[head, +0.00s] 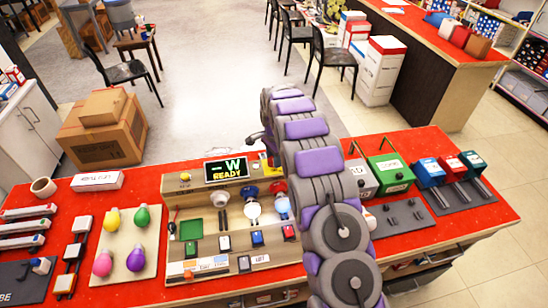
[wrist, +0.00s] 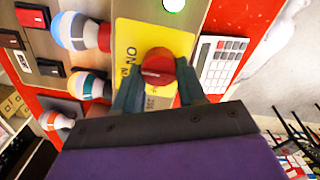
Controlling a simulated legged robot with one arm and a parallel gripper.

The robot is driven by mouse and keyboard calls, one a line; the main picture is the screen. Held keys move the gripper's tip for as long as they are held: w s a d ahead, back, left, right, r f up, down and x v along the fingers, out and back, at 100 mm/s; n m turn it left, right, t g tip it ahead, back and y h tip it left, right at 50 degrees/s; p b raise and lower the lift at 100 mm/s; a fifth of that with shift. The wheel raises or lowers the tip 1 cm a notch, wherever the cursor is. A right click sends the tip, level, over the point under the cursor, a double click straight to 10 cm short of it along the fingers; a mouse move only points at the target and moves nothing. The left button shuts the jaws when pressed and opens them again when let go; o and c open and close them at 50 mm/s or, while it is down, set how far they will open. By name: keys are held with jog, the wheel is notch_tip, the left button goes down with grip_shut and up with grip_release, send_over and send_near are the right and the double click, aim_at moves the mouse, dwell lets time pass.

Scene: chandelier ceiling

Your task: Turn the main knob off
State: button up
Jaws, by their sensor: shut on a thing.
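The main knob (wrist: 158,66) is a round red knob on a yellow plate (wrist: 150,36) in the wrist view. Black lettering that seems to read "ON" shows on the plate left of the knob; other lettering is partly hidden. My gripper (wrist: 157,72) has one finger on each side of the knob and is shut on it.
A display (head: 228,169) reads "W READY". A calculator-like keypad (wrist: 218,62) lies on the plate's other side. Loose coloured bulbs and boxes sit on the red counter (head: 418,221).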

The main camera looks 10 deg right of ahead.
jog(key=shift+w+r+n, duration=0.1)
jog(key=shift+r+n, duration=0.05)
jog(key=shift+n, duration=0.15)
jog(key=shift+w+r+n+p, duration=0.1)
jog(key=shift+n+p, duration=0.85)
jog(key=shift+n, duration=0.25)
jog(key=shift+c, duration=0.3)
jog(key=n+p, duration=0.1)
jog(key=n, duration=0.1)
jog(key=n+p, duration=0.1)
jog(key=n, duration=0.2)
jog(key=shift+w+a+n, duration=0.1)
jog(key=shift+a+n, duration=0.1)
jog(key=shift+n, duration=0.1)
jog(key=n+p, duration=0.1)
jog(key=n, duration=0.4)
jog(key=shift+a+p, duration=0.15)
jog(key=shift+p, duration=0.25)
jog(key=shift+a+f+n+p, duration=0.15)
jog(key=shift+n+p, duration=0.3)
jog(key=shift+n, duration=1.65)
jog(key=shift+f, duration=0.1)
jog(key=o, duration=1)
jog(key=shift+f, duration=0.1)
jog(key=shift+o, duration=0.2)
